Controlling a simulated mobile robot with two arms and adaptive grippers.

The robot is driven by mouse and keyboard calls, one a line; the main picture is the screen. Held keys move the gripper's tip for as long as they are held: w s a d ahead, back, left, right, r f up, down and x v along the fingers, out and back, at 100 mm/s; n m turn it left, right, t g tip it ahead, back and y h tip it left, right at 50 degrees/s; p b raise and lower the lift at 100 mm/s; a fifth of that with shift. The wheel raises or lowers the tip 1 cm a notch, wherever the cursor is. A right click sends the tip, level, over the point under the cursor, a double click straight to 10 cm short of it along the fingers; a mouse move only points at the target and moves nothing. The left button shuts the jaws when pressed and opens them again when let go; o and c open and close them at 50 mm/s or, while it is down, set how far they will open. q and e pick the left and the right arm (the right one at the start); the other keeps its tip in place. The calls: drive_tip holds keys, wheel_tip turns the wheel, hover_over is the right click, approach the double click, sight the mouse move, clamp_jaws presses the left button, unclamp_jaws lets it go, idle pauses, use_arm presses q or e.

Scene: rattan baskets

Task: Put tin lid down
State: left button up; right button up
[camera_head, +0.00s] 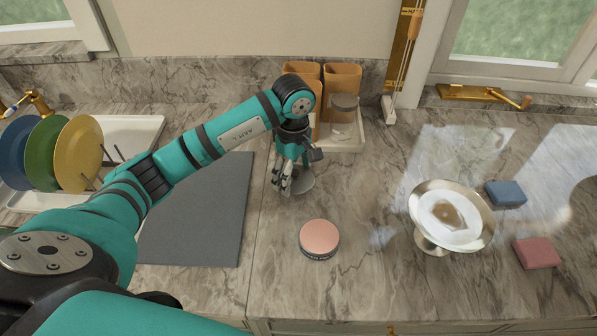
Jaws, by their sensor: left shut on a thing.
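My left gripper (287,190) reaches down over the counter, its fingers shut on the tin lid (304,182). The lid is a small grey disc, partly hidden behind the fingers. I cannot tell whether it touches the counter. A round dark tin (319,253) with a pinkish top surface stands on the counter, nearer to me and slightly right of the gripper. My right gripper is not in view.
A grey mat (205,225) lies left of the gripper. Orange-brown containers stand on a white tray (345,143) close behind it. A metal pedestal dish (450,190), a blue sponge (505,193) and a red sponge (537,253) are right. Plates stand in a rack (132,130) at left.

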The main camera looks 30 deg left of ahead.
sight(298, 178)
use_arm(q)
drive_tip(key=shift+w+d, duration=0.1)
drive_tip(key=shift+w, duration=0.55)
drive_tip(key=shift+w+f+p, duration=0.2)
drive_tip(key=shift+p, duration=0.25)
wheel_tip(298, 178, down, 3)
drive_tip(key=shift+f+p, duration=0.1)
drive_tip(key=shift+p, duration=0.55)
drive_tip(key=shift+f, duration=0.2)
drive_tip(key=o, duration=1)
drive_tip(key=shift+r, duration=0.1)
